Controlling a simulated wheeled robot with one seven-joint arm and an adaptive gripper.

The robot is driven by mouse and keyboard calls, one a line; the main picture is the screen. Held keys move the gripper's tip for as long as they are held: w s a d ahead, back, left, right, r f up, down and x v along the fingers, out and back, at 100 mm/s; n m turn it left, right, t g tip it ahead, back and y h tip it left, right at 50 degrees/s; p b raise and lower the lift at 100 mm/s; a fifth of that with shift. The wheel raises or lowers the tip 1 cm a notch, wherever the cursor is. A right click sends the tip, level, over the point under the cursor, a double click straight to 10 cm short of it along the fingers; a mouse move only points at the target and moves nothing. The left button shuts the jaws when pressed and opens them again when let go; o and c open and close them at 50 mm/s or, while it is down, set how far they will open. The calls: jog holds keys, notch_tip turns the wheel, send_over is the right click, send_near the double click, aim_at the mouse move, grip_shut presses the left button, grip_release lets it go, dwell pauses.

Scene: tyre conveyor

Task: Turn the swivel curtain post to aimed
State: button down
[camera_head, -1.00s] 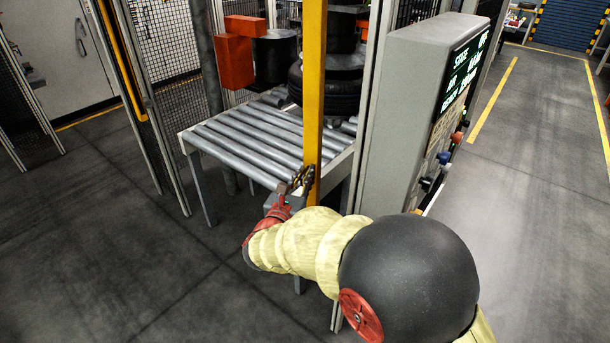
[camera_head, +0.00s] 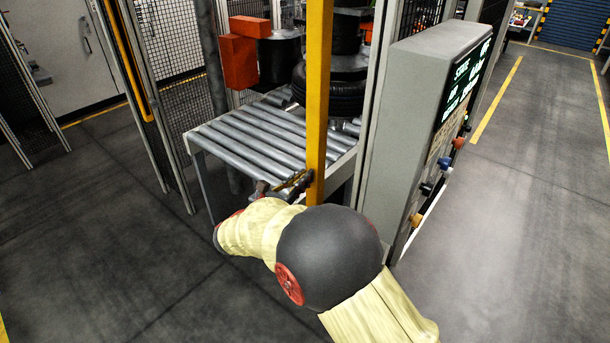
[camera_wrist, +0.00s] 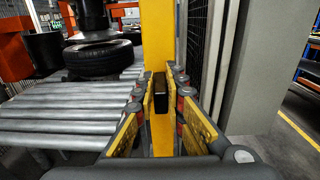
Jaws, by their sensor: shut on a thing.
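The swivel curtain post is a tall yellow upright (camera_head: 317,90) in front of the roller conveyor, beside the grey control cabinet. In the wrist view the yellow post (camera_wrist: 160,50) runs vertically through the middle, with a small dark block (camera_wrist: 160,86) on it between the finger pads. My gripper (camera_head: 308,178) reaches the post's lower part from the left. In the wrist view my gripper (camera_wrist: 163,95) has its yellow-padded fingers closed on either side of the post. My forearm hides the post's foot.
The roller conveyor (camera_head: 250,140) lies just behind the post, with a black tyre (camera_head: 335,90) on it. The grey control cabinet (camera_head: 405,110) with knobs stands close on the right. A mesh fence (camera_head: 160,120) stands at left. Floor is clear at front left and right.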

jog(key=shift+w+a+r, duration=0.1)
jog(key=shift+w+a, duration=0.05)
jog(key=c, duration=1.8)
grip_release()
jog(key=shift+c, duration=0.2)
jog(key=v, duration=1.2)
jog(key=shift+a, duration=0.15)
jog(key=shift+w+m, duration=0.1)
jog(key=shift+m, duration=0.2)
